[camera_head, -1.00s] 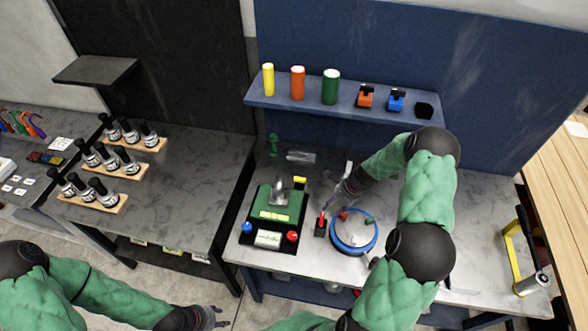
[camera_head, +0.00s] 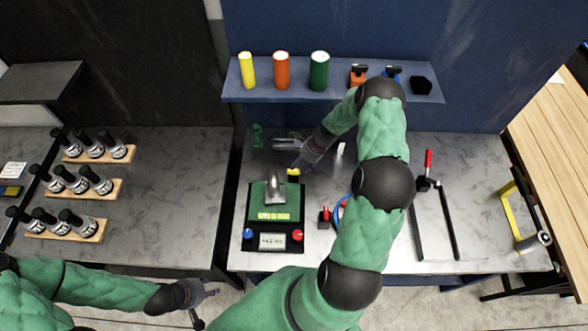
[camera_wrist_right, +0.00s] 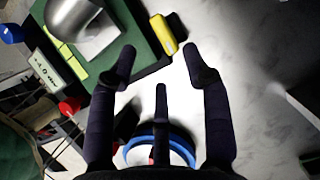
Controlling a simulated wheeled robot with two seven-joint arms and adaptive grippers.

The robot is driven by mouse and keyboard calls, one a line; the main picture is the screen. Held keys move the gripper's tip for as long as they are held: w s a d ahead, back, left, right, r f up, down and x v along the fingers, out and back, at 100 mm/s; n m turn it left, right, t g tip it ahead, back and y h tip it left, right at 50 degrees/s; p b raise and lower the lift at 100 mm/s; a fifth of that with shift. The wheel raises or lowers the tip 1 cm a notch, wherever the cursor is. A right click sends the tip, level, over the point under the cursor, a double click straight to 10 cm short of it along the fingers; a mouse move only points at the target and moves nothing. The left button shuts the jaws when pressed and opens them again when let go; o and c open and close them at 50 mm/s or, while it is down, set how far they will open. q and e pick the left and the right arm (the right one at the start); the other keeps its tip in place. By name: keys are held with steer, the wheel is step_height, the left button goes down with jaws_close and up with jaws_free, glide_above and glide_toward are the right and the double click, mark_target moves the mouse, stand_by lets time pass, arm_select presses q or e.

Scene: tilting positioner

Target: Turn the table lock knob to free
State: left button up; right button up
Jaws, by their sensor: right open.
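The positioner (camera_head: 255,205) has a green table with a grey metal piece on it, a blue knob (camera_head: 248,234) and a red knob (camera_head: 298,236) at its front corners, and a yellow knob (camera_head: 293,172) at its back right. Which one is the table lock knob is not readable. My right gripper (camera_head: 299,163) hangs close by the yellow knob. In the right wrist view, its fingers (camera_wrist_right: 160,62) are spread and empty, with the yellow knob (camera_wrist_right: 164,37) just beyond them; contact cannot be seen. My left gripper (camera_head: 208,291) is low at the left, away from the positioner.
A blue ring (camera_head: 341,212) and a small red-topped block (camera_head: 325,218) are right of the positioner, partly behind my right arm. A shelf (camera_head: 335,91) with coloured cylinders is behind.

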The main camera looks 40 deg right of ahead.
mark_target(294, 171)
steer(key=x, duration=0.4)
steer(key=shift+w+f, duration=0.2)
steer(key=shift+w, duration=0.15)
steer(key=shift+a+f+p, duration=0.2)
steer(key=shift+f+p, duration=0.1)
steer(key=shift+f, duration=0.25)
steer(key=shift+w+a+f, duration=0.1)
steer(key=shift+w+f, duration=0.1)
steer(key=shift+f, duration=0.15)
steer(key=shift+s, duration=0.1)
steer(key=shift+c, duration=0.3)
jaws_close()
